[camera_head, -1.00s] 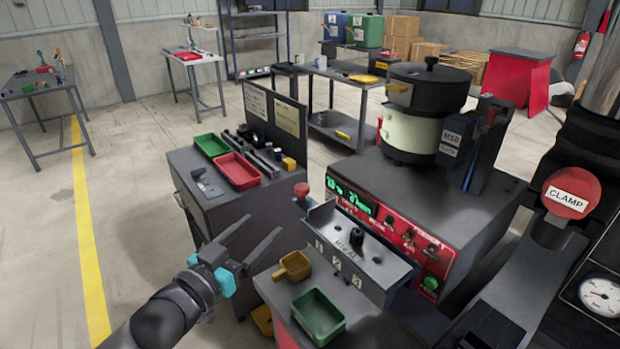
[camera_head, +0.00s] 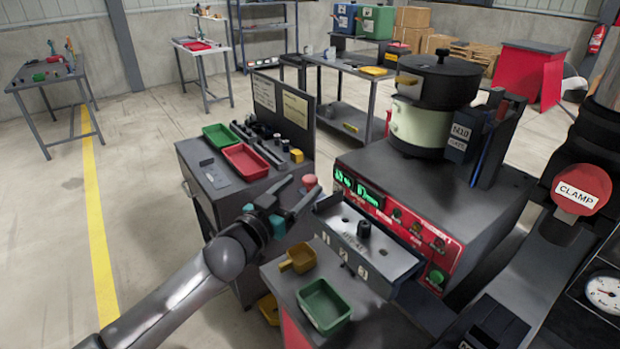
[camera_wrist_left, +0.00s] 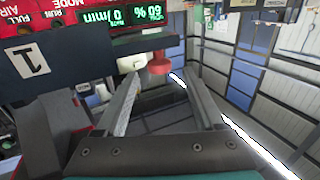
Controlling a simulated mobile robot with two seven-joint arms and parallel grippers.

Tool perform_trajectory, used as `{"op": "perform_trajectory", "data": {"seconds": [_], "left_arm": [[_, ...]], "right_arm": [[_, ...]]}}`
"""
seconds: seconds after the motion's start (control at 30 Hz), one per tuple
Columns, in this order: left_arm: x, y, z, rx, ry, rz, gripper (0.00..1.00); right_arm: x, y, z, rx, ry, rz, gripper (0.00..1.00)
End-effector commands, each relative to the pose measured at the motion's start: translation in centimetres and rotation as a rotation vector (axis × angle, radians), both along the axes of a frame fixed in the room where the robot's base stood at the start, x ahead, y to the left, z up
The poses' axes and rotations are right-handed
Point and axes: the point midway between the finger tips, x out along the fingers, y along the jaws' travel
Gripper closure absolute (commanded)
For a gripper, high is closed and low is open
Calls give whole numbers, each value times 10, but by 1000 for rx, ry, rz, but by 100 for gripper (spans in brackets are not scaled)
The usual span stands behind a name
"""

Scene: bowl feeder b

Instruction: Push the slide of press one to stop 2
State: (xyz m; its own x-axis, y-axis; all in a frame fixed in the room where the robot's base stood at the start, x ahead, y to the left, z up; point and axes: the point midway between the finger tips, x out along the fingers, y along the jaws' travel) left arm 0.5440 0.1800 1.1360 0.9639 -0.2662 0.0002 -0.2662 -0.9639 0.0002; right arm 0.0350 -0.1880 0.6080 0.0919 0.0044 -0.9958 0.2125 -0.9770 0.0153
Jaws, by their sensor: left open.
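The grey metal rail (camera_head: 372,248) is on the front of the red-panelled machine, with a black knob (camera_head: 363,229) on top and number labels on its front face. A red round knob (camera_head: 309,181) stands at its left end; I cannot tell whether it belongs to the slide. In the left wrist view the red knob (camera_wrist_left: 159,62) shows between the fingertips, with the plate labelled 1 (camera_wrist_left: 32,62) to its left. My left gripper (camera_head: 305,186) is open at the red knob; contact is unclear. My right gripper is not in view.
A green tray (camera_head: 323,305) and a yellow scoop (camera_head: 299,258) sit in front of the rail. A side cabinet holds a red tray (camera_head: 245,160). A red CLAMP knob (camera_head: 580,190) is at the right. The bowl (camera_head: 420,125) stands on the machine.

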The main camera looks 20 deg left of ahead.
Motion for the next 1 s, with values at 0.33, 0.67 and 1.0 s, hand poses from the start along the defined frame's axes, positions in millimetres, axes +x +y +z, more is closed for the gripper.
{"op": "perform_trajectory", "data": {"seconds": [0.33, 0.67, 1.0], "left_arm": [[37, -11, 0, 0, -1, -1, 29], [43, -12, 0, -1, 1, 0, 29], [43, -12, 0, 0, 0, 0, 55]], "right_arm": [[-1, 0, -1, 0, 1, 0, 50], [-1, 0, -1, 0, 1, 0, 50], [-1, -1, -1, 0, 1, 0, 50]]}}
